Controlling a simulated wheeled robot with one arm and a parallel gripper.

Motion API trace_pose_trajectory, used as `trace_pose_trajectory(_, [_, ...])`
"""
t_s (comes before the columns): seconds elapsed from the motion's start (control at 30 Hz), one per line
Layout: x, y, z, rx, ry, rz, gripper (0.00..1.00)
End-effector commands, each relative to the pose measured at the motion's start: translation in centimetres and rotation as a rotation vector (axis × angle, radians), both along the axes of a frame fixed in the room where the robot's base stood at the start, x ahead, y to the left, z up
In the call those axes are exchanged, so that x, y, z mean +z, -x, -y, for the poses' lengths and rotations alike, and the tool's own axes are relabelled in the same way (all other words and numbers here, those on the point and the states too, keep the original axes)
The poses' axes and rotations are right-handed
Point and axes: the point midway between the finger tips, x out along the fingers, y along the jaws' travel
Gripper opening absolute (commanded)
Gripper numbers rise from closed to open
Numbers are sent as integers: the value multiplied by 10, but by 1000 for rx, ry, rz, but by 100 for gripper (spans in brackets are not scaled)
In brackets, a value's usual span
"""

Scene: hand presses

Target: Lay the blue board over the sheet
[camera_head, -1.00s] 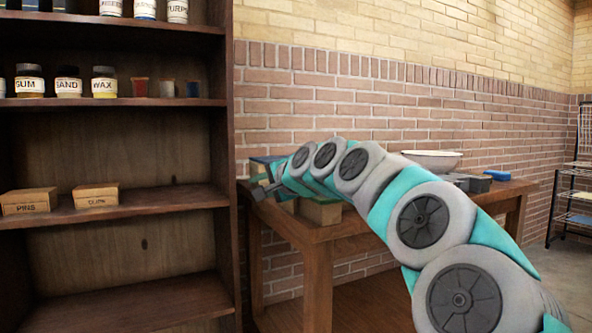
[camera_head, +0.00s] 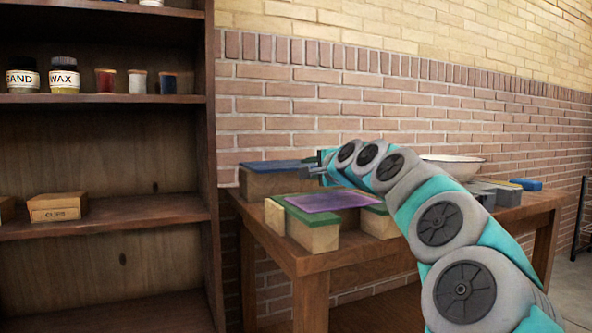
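The blue board (camera_head: 275,166) lies flat on a wooden block at the back left of the table. The sheet (camera_head: 332,202) is purple and lies on a green board (camera_head: 298,215), in front of the blue board. The green board rests on wooden blocks near the table's front left. My gripper (camera_head: 316,172) is at the right end of the blue board, pointing left. It is small in the picture, and I cannot tell whether its fingers are around the board, touching it or apart. My arm hides part of the table behind it.
The wooden table (camera_head: 300,262) stands against a brick wall. A white bowl (camera_head: 452,164), grey objects and a blue block (camera_head: 526,184) are at its right. A tall shelf (camera_head: 208,170) with jars and small boxes stands close on the left.

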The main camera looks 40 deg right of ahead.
Motion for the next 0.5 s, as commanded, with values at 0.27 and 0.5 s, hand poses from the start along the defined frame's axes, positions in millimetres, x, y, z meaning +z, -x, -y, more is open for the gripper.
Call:
trace_pose_trajectory(0.27, [-6,-38,7,2,-1,-2,32])
trace_pose_trajectory(0.5, [-10,-66,13,3,-2,-4,32])
